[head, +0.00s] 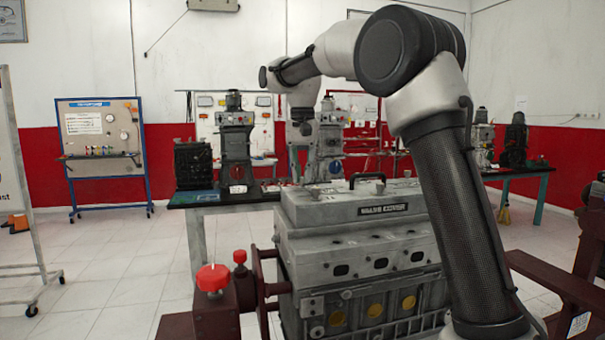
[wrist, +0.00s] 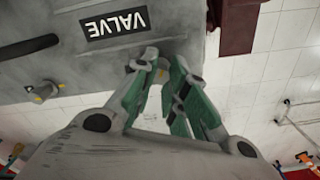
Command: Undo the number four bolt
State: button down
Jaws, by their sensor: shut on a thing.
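The grey valve cover (head: 345,205) with a black label lies on top of the engine block (head: 365,285); it also fills the upper left of the wrist view (wrist: 90,70). My gripper (head: 303,128) hangs at the far left end of the cover in the head view. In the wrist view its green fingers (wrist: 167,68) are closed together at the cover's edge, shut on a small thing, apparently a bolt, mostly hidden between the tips. Another bolt (wrist: 45,90) with a yellow mark stands in the cover farther left. I cannot read the bolt's number.
A black handle (wrist: 28,47) stands up from the cover. The dark red engine stand (head: 200,318) has red knobs (head: 212,278). Behind are a workbench (head: 225,198) with other engines and a display board (head: 100,135).

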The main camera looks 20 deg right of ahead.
jog(key=n, duration=0.5)
jog(key=shift+n, duration=0.3)
jog(key=n, duration=1.5)
jog(key=shift+n, duration=0.7)
jog(key=c, duration=1.4)
grip_release()
